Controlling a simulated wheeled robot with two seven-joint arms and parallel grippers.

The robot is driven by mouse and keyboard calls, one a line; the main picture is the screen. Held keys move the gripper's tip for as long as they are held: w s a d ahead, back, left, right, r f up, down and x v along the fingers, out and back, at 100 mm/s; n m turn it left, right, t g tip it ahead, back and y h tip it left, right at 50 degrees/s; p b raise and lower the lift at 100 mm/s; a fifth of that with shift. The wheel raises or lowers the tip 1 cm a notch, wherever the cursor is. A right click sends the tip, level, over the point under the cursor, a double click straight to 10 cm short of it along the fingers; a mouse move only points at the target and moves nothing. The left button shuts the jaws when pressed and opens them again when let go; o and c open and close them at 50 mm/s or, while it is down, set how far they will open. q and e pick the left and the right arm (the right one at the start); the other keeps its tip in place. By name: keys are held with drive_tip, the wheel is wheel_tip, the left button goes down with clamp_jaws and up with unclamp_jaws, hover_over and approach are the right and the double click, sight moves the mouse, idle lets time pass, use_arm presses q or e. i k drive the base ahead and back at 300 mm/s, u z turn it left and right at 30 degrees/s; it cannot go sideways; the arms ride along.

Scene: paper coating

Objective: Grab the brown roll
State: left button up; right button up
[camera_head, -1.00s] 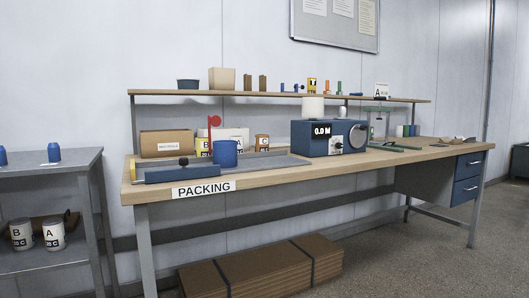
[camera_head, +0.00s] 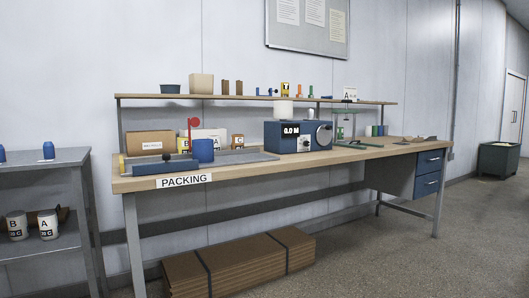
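No thing in the head view shows clearly as a brown roll. A dark brown object (camera_head: 63,214) lies behind the white cans on the left rack's lower shelf, mostly hidden, and I cannot tell its shape. Small brown and grey items (camera_head: 421,139) lie at the right end of the packing bench (camera_head: 347,154), too small to make out. Neither of my grippers is in view.
A grey rack (camera_head: 75,155) stands left of the bench, with white cans marked B (camera_head: 17,226) and A (camera_head: 48,225). Flat brown cardboard (camera_head: 240,262) lies under the bench. A dark bin (camera_head: 498,158) stands far right. The floor at front right is clear.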

sight(237, 140)
drive_tip(key=z, duration=0.85)
drive_tip(key=i, duration=0.8)
drive_tip(key=u, duration=1.3)
